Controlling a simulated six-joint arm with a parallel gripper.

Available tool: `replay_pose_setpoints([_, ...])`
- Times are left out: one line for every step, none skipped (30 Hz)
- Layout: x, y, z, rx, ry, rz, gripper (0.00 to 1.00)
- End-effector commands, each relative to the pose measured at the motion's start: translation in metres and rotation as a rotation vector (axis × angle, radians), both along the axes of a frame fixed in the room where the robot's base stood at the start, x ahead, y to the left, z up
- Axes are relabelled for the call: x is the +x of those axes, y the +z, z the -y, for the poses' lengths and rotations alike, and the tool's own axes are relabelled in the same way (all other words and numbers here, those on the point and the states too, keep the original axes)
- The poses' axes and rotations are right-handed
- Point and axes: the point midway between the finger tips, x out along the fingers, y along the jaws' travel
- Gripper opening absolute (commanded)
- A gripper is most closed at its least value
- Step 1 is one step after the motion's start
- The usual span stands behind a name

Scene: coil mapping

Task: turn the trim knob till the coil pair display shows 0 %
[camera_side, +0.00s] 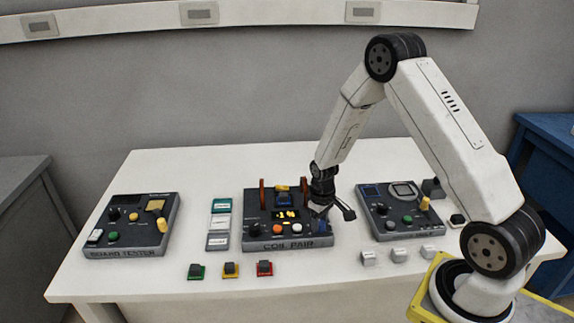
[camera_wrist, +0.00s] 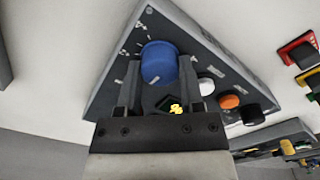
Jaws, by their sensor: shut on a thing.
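The coil pair box (camera_side: 290,243) is a dark grey panel in the middle of the table. Its display (camera_side: 287,215) shows yellow digits too small to read; in the wrist view the display (camera_wrist: 176,108) is partly hidden by my gripper and also unreadable. A large blue knob (camera_wrist: 159,62) stands on the panel, taken to be the trim knob, with pale scale marks around it. My gripper (camera_wrist: 160,76) is shut on this knob, one finger on each side. In the side view my gripper (camera_side: 328,208) is over the box's right end and partly covers the knob.
A white button (camera_wrist: 206,86), an orange button (camera_wrist: 229,101) and a black knob (camera_wrist: 251,113) sit beside the blue knob. The board tester (camera_side: 130,225) stands left and another instrument (camera_side: 400,210) right. Small coloured blocks (camera_side: 231,270) lie in front. The table's back is clear.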

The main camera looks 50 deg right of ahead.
Motion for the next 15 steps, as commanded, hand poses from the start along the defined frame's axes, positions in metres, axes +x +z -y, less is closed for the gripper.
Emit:
replay_pose_setpoints([-0.0002, 0.0002, 0.0001, 0.000, -0.015, -0.001, 0.00])
replay_pose_setpoints([-0.0002, 0.0002, 0.0001, 0.000, -0.027, -0.001, 0.00])
replay_pose_setpoints([-0.0003, 0.0002, 0.0001, 0.000, -0.044, -0.002, 0.00])
replay_pose_setpoints([-0.0003, 0.0002, 0.0001, 0.000, -0.060, -0.002, 0.00])
replay_pose_setpoints([-0.0004, 0.0002, 0.0001, 0.000, -0.075, -0.002, 0.00])
replay_pose_setpoints([-0.0004, 0.0002, 0.0001, 0.000, -0.099, -0.003, 0.00])
replay_pose_setpoints([-0.0004, 0.0002, 0.0001, 0.000, -0.117, -0.003, 0.00])
replay_pose_setpoints([-0.0005, 0.0002, 0.0001, 0.000, -0.136, -0.003, 0.00])
replay_pose_setpoints([-0.0005, 0.0002, 0.0001, 0.000, -0.164, -0.003, 0.00])
replay_pose_setpoints([-0.0005, 0.0002, 0.0001, 0.000, -0.185, -0.003, 0.00])
replay_pose_setpoints([-0.0005, 0.0002, 0.0001, 0.000, -0.205, -0.003, 0.00])
replay_pose_setpoints([-0.0006, 0.0002, 0.0001, 0.001, -0.234, -0.003, 0.00])
replay_pose_setpoints([-0.0006, 0.0002, 0.0001, 0.001, -0.256, -0.003, 0.00])
replay_pose_setpoints([-0.0006, 0.0002, 0.0001, 0.001, -0.277, -0.003, 0.00])
replay_pose_setpoints([-0.0006, 0.0002, 0.0001, 0.001, -0.304, -0.003, 0.00])
